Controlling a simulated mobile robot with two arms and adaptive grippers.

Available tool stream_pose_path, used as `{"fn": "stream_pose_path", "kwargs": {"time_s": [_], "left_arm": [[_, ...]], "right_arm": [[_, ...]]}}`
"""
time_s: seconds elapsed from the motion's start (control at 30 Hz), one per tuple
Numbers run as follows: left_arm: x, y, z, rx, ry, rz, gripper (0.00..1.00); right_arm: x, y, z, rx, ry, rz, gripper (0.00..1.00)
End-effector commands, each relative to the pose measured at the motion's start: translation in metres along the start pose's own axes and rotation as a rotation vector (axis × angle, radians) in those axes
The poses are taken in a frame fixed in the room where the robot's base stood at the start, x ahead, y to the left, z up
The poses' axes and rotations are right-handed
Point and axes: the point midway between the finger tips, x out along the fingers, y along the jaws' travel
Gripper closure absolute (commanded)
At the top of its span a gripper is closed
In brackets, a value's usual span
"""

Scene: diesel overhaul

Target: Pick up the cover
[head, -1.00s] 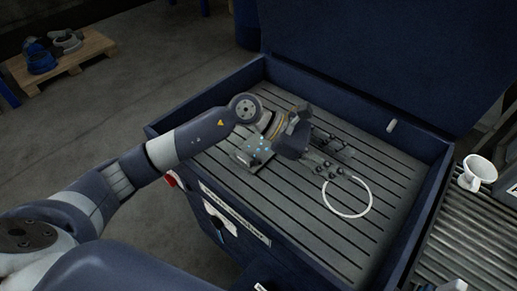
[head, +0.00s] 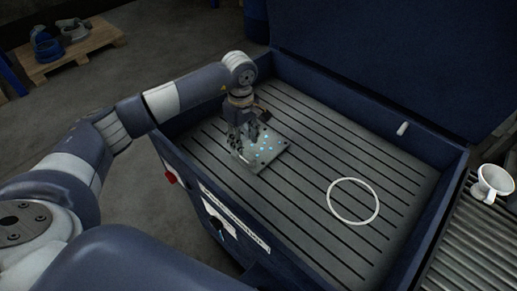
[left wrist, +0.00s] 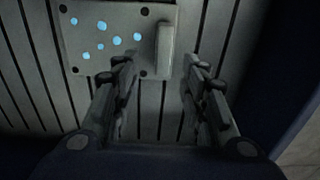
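The cover (head: 268,151) appears to be a flat grey plate with several light blue spots and dark corner holes. It lies on the slatted floor of the blue bin, toward its left side. In the left wrist view the cover (left wrist: 100,58) shows a raised bar-like handle (left wrist: 163,50) at its right edge. My left gripper (head: 246,146) points down over the plate's left part. In the left wrist view its fingers (left wrist: 161,65) are open, one to each side of the handle's line, with nothing between them gripped. Contact with the plate cannot be told. My right gripper is not in view.
A white ring (head: 353,222) lies on the slats to the right. The blue bin's walls (head: 436,213) surround the floor, with a raised lid (head: 390,70) behind. A white cup-like part (head: 492,183) stands on rollers at right. Bare slats fill the bin's middle.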

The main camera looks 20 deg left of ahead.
Motion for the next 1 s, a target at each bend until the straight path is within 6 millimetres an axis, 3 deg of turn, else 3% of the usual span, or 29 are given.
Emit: {"fn": "stream_pose_path", "kwargs": {"time_s": [0.43,0.7,0.73,0.9,1.0], "left_arm": [[0.049,-0.004,0.011,0.0,-0.003,-0.001,0.6],[0.054,-0.004,0.01,0.0,-0.002,0.002,0.6],[0.054,-0.004,0.01,0.0,-0.002,0.002,0.62],[0.054,-0.004,0.01,0.0,-0.002,0.002,1.0],[0.054,-0.004,0.01,0.0,-0.002,0.001,1.0]], "right_arm": [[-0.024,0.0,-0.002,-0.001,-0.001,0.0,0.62],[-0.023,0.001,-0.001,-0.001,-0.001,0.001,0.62],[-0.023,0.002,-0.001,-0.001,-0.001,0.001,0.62],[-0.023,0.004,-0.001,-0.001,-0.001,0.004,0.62],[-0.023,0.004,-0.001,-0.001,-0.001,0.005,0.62]]}}
